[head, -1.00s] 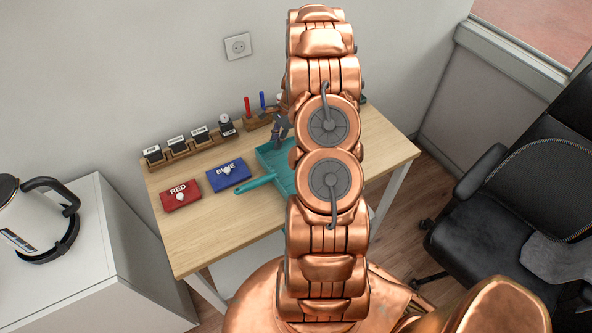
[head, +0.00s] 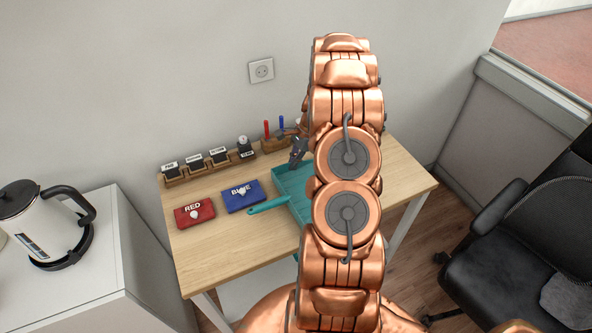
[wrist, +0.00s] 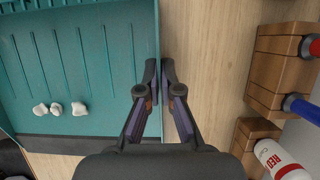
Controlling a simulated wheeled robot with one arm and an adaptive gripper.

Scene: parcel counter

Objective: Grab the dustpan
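The teal dustpan (head: 289,184) lies on the table, its handle (head: 267,206) pointing left; my arm hides its right part. In the wrist view the dustpan (wrist: 90,45) fills the left side, with three small white lumps (wrist: 56,109) near its dark lip. My gripper (head: 297,150) is at the dustpan's far edge in the head view. In the wrist view my gripper (wrist: 159,75) has one finger inside the pan and one outside. The fingertips are close together with the side wall between them, and they look shut on it.
A red case (head: 194,212) and a blue case (head: 243,196) lie left of the dustpan. A wooden rack with labelled stamps (head: 209,162) and a wooden pen holder (head: 273,145) stand along the wall. The holder blocks (wrist: 283,70) are close right of my gripper.

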